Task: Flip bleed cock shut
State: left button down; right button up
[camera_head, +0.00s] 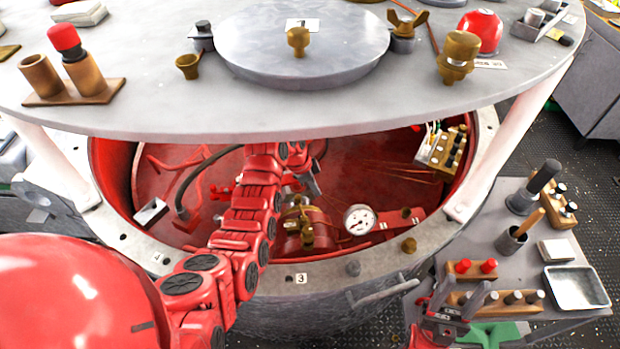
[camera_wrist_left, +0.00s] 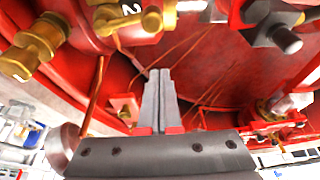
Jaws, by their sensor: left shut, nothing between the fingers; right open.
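A brass cock body (camera_head: 307,232) stands on a red cylinder inside the round red-lined well. Brass fittings marked 1 (camera_wrist_left: 35,45) and 2 (camera_wrist_left: 128,20) show at the upper left of the left wrist view; which is the bleed cock I cannot tell. My left arm reaches down into the well. My left gripper (camera_head: 312,186) is behind the brass cock body, partly hidden by the arm. In the wrist view its fingers (camera_wrist_left: 158,98) are together and empty, apart from the brass fittings. My right gripper (camera_head: 458,298) is open and empty over the side bench.
A round grey lid plate (camera_head: 450,100) hangs over the well on pale posts (camera_head: 490,165). A white gauge (camera_head: 359,219) stands right of the cock. A connector block (camera_head: 440,150) is on the well's right wall. The side bench (camera_head: 490,245) holds cups and a metal tray (camera_head: 577,288).

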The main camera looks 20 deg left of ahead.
aim_at(300, 208)
pick_arm(q)
jog(key=a+p, duration=0.1)
jog(key=s+a, duration=0.1)
jog(key=a+f+p, duration=0.1)
jog(key=shift+s+p, duration=0.3)
jog(key=shift+s, duration=0.05)
jog(key=shift+a+f, duration=0.1)
